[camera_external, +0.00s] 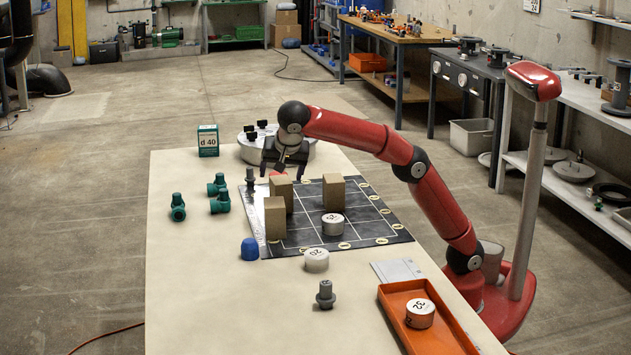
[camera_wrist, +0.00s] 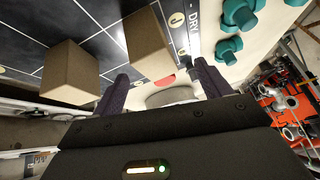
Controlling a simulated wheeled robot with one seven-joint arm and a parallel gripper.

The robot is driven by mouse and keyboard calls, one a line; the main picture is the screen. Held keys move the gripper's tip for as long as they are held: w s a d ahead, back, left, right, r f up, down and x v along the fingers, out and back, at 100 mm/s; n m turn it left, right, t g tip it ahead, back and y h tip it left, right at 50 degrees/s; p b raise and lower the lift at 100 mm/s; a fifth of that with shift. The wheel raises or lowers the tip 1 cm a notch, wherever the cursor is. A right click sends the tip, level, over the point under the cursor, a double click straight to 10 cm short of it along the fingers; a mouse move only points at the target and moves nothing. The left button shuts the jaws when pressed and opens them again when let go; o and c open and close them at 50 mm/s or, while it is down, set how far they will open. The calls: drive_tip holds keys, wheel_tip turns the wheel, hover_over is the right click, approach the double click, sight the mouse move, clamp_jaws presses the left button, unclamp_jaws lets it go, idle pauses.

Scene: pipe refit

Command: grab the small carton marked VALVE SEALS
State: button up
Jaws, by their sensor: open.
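Three plain brown cartons stand on the black gridded mat (camera_external: 308,238): one at the back left (camera_external: 281,193), one at the front left (camera_external: 274,218), one at the back right (camera_external: 333,192). No VALVE SEALS marking is readable on any of them. A green and white carton (camera_external: 208,140) reading "d 40" stands at the table's far left. My gripper (camera_external: 283,174) is open and empty, just behind the back left carton. In the wrist view, two brown cartons (camera_wrist: 70,73) (camera_wrist: 148,45) show beyond my open fingers (camera_wrist: 160,74).
A round grey lidded thing (camera_external: 250,150) stands behind my gripper. Green fittings (camera_external: 219,203) and a grey fitting (camera_external: 250,180) are left of the mat. A blue cap (camera_external: 250,249), white cap (camera_external: 316,260) and orange tray (camera_external: 386,292) are in front. The table's left front is clear.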

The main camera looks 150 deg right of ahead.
sight(282, 180)
drive_tip(key=shift+s+a+b+x, duration=0.15)
drive_tip(key=shift+b+x, duration=0.15)
drive_tip(key=shift+x, duration=1.6)
drive_tip(key=shift+s+a+b+x, duration=0.15)
drive_tip(key=shift+b+x, duration=0.15)
drive_tip(key=shift+x, duration=1.6)
drive_tip(key=shift+d, duration=0.1)
drive_tip(key=shift+c, duration=0.3)
drive_tip(key=c, duration=1.1)
